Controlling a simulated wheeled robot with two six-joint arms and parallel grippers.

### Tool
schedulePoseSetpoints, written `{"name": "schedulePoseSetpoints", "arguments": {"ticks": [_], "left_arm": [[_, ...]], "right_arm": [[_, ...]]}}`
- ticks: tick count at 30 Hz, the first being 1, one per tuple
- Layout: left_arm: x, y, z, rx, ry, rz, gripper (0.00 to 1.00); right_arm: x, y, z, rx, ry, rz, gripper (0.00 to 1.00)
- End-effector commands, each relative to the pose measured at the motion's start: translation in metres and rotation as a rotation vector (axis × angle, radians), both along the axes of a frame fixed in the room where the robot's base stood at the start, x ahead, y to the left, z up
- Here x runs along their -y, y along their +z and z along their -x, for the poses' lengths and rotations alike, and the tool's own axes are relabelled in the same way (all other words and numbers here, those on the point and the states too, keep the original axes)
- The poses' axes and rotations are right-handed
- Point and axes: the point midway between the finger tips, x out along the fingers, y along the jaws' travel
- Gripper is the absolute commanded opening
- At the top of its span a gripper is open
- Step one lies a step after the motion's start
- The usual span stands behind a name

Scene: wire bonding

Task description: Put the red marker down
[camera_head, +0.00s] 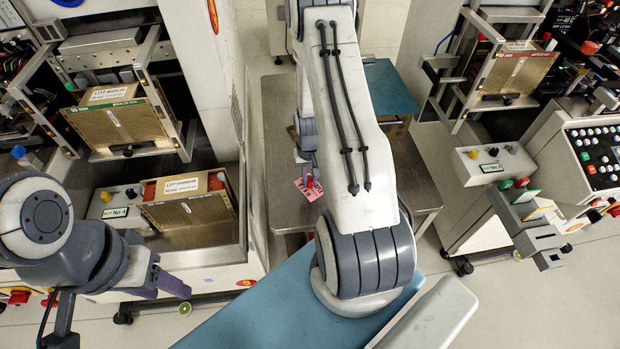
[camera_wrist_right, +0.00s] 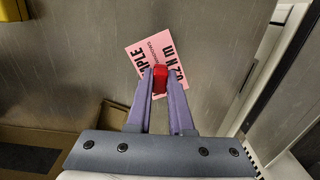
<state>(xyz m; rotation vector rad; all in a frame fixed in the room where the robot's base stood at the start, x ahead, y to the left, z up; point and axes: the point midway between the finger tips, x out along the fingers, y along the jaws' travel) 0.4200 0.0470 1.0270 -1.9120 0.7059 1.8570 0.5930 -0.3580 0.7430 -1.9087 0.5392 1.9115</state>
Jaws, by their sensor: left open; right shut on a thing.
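The red marker (camera_wrist_right: 160,79) is between the fingertips of my right gripper (camera_wrist_right: 161,82), which is shut on it, in the right wrist view. Behind it is a pink card (camera_wrist_right: 142,58) with black print, lying on a grey metal surface (camera_wrist_right: 90,60); I cannot tell whether the marker touches the card. In the head view my right gripper (camera_head: 308,165) is partly hidden behind my arm, just above the pink card (camera_head: 309,188), and the marker is not clearly visible. My left gripper (camera_head: 172,288) is open and empty at the lower left.
The metal table (camera_head: 275,115) is largely covered by my right arm. Machines with brown magazines stand on the left (camera_head: 120,122) and right (camera_head: 515,72). A magazine (camera_head: 190,212) sits lower on the left machine. A blue surface (camera_head: 265,315) lies at the front.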

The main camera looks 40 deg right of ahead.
Motion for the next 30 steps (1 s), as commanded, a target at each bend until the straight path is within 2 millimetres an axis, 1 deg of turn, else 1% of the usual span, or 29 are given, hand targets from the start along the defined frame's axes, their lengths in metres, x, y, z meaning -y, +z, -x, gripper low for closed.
{"name": "schedulePoseSetpoints", "arguments": {"ticks": [2,9,13,14,15,16,25,27,29,30], "left_arm": [[0.0,0.001,0.0,0.0,0.0,0.0,0.5],[0.0,0.0,0.0,0.0,0.0,0.0,0.5],[0.0,-0.003,0.0,0.0,0.0,0.0,0.5],[0.0,-0.002,0.0,0.0,0.0,0.0,0.5],[0.0,-0.002,0.0,0.0,0.0,0.0,0.5],[0.0,-0.002,0.0,0.0,0.0,0.0,0.5],[0.0,-0.001,0.0,0.0,0.0,0.0,0.5],[0.0,0.002,0.0,0.0,0.0,0.0,0.5],[0.0,0.0,0.0,0.0,0.0,0.0,0.5],[0.0,0.0,0.0,0.0,0.0,0.0,0.5]], "right_arm": [[0.0,-0.005,0.0,0.001,0.0,0.001,0.0],[0.001,-0.006,0.0,0.002,0.0,0.001,0.0],[0.0,-0.01,0.0,0.002,0.0,0.001,0.0],[0.001,-0.009,0.0,0.002,0.0,0.001,0.27],[0.001,-0.009,0.0,0.002,0.0,0.001,0.42],[0.001,-0.009,0.0,0.002,0.0,0.001,0.49],[0.0,-0.008,0.0,0.002,0.0,0.001,0.49],[0.0,-0.004,0.0,0.002,0.0,0.001,0.49],[0.001,0.001,-0.001,0.003,0.001,0.002,0.49],[0.001,0.006,-0.001,0.004,0.001,0.003,0.49]]}}
